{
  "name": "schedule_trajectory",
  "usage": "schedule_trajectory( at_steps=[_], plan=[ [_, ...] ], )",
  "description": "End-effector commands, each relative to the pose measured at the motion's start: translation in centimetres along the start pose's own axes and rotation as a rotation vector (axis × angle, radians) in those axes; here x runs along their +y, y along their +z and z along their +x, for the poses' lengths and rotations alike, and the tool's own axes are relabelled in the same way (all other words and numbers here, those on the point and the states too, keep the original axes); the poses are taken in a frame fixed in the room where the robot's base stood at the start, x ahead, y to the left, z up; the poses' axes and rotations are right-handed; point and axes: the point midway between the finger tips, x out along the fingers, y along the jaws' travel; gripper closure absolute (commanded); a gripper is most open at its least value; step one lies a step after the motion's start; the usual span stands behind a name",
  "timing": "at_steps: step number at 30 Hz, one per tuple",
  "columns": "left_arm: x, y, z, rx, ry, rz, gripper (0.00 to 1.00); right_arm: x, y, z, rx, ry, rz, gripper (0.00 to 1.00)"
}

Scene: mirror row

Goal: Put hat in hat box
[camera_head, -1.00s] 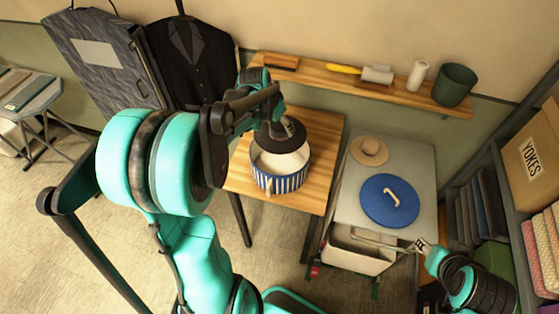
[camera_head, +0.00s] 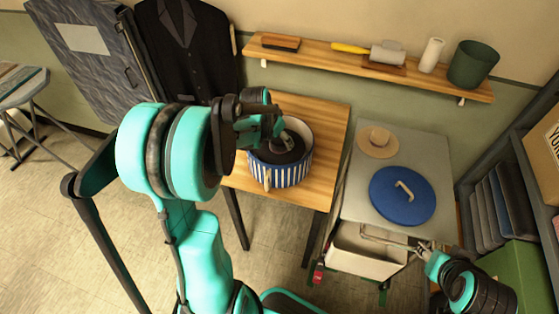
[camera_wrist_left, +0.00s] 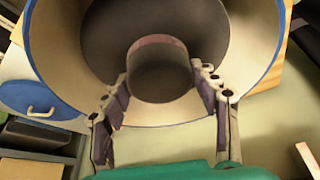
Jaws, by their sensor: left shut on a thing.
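A dark hat with a round crown (camera_wrist_left: 160,80) and wide brim is inside the blue-and-white striped hat box (camera_head: 283,176). In the head view the dark hat (camera_head: 276,153) sits within the box's rim, partly hidden by my left gripper (camera_head: 284,137). That gripper is shut on the hat's crown, one finger on each side in the left wrist view. Whether the brim rests on the box floor cannot be told. The blue lid (camera_head: 402,195) with its pale handle lies on the grey cabinet top. My right gripper (camera_head: 424,249) is beside the cabinet front; its finger state is unclear.
The box stands on a wooden table (camera_head: 322,120). A tan hat (camera_head: 378,142) lies behind the lid on the cabinet (camera_head: 350,205). A wall shelf (camera_head: 330,62) holds a brush, a roller, a white roll and a green pot (camera_head: 472,65). A dark jacket (camera_head: 185,50) hangs behind.

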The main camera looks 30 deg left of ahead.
Motion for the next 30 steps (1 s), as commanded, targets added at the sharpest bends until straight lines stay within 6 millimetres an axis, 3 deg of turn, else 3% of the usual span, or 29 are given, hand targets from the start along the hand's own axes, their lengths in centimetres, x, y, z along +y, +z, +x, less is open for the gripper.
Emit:
schedule_trajectory(
  at_steps=[3,16,28,29,30],
  plan=[
    [0.0,0.9,2.4,0.000,0.000,0.000,0.69,0.0,0.6,0.8,0.000,0.000,0.000,0.60],
    [0.0,2.8,6.9,0.000,0.000,0.000,0.69,0.0,1.6,2.2,0.000,0.000,0.000,0.60],
    [0.0,3.0,7.4,0.000,0.000,0.000,0.69,0.0,1.8,2.5,0.000,0.000,0.000,0.60],
    [0.0,3.0,7.2,0.000,0.000,0.000,0.32,0.0,1.8,2.5,0.000,0.000,0.000,0.60],
    [0.0,3.0,7.2,0.000,0.000,0.000,0.21,0.0,1.7,2.4,0.000,0.000,0.000,0.60]
  ],
)
